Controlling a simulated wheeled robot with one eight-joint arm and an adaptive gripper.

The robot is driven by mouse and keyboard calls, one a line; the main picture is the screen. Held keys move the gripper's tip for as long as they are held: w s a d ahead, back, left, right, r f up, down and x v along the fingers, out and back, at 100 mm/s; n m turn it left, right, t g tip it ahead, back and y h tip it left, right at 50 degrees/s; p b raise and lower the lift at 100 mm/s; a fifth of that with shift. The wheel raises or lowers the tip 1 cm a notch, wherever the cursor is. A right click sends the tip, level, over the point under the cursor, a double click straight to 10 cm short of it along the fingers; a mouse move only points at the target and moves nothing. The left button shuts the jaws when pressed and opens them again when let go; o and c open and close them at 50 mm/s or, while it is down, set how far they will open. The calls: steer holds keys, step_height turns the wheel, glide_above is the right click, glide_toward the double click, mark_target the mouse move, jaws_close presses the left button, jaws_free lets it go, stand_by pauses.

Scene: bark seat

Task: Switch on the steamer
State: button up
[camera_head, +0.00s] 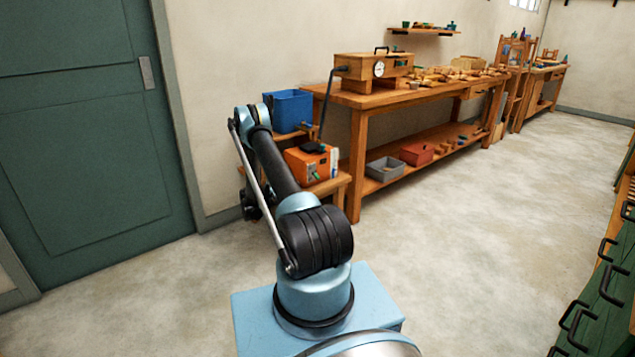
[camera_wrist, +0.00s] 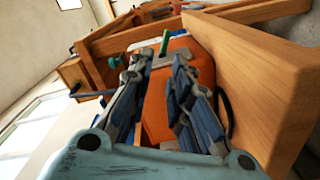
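The steamer is an orange box (camera_head: 311,163) with a dark top, standing on a low wooden stand beside the workbench. A dark hose (camera_head: 327,100) runs from it up to a wooden box with a dial (camera_head: 372,68) on the bench. In the wrist view the orange body (camera_wrist: 157,112) lies between and beyond the fingers of my gripper (camera_wrist: 160,62). The gripper is open and its fingers are apart with nothing between them. A small green lever (camera_wrist: 165,41) stands upright by a grey metal plate just beyond the fingertips. Contact cannot be told.
A blue bin (camera_head: 289,110) stands behind the steamer by the wall. A thick wooden board (camera_wrist: 262,85) is close on the right in the wrist view. A grey bin (camera_head: 384,168) and a red bin (camera_head: 417,153) sit on the bench's lower shelf. The floor in front is clear.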

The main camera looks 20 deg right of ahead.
mark_target(318, 177)
step_height(318, 177, down, 2)
steer(key=shift+s+f, duration=0.1)
steer(key=shift+s, duration=0.05)
steer(key=shift+f, duration=0.1)
steer(key=shift+d, duration=0.25)
steer(key=x, duration=1.7)
steer(key=shift+a+r, duration=0.1)
steer(key=shift+r, duration=0.15)
steer(key=shift+c, duration=0.5)
jaws_close()
